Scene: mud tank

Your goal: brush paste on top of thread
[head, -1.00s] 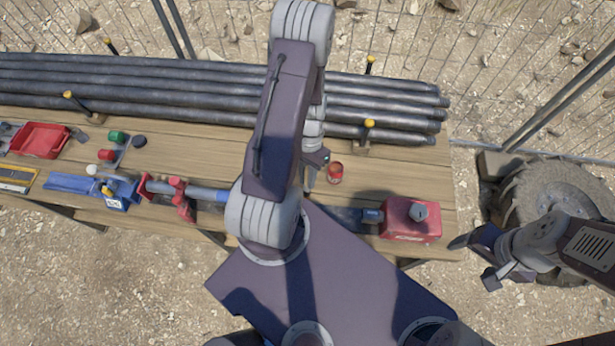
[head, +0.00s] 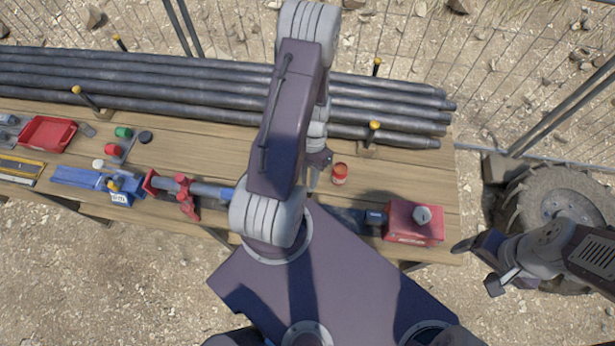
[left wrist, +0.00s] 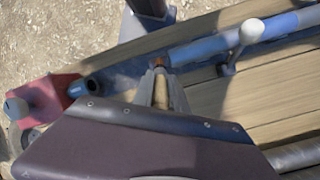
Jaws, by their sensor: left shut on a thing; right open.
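A grey-blue pipe (head: 208,190) is clamped on the bench with its right end hidden behind my left arm. In the left wrist view the pipe (left wrist: 220,42) runs to an orange-brown tip at the fingers. My left gripper (left wrist: 160,78) is shut on a slim tan thing, probably the brush; its bristles are not clear. The fingertips are at or very near the pipe's end; I cannot tell whether they touch. A small red can (head: 339,174), perhaps the paste, stands to the right of the left gripper (head: 318,168). My right gripper (head: 481,264) is open and empty, off the bench's right end.
A red box (head: 412,223) with a grey knob is at the bench's right end. Long dark pipes (head: 200,90) lie along the back between yellow-capped posts. A red clamp (head: 186,198), blue tool (head: 90,182) and red tray (head: 48,133) are left. A tire (head: 550,205) stands right.

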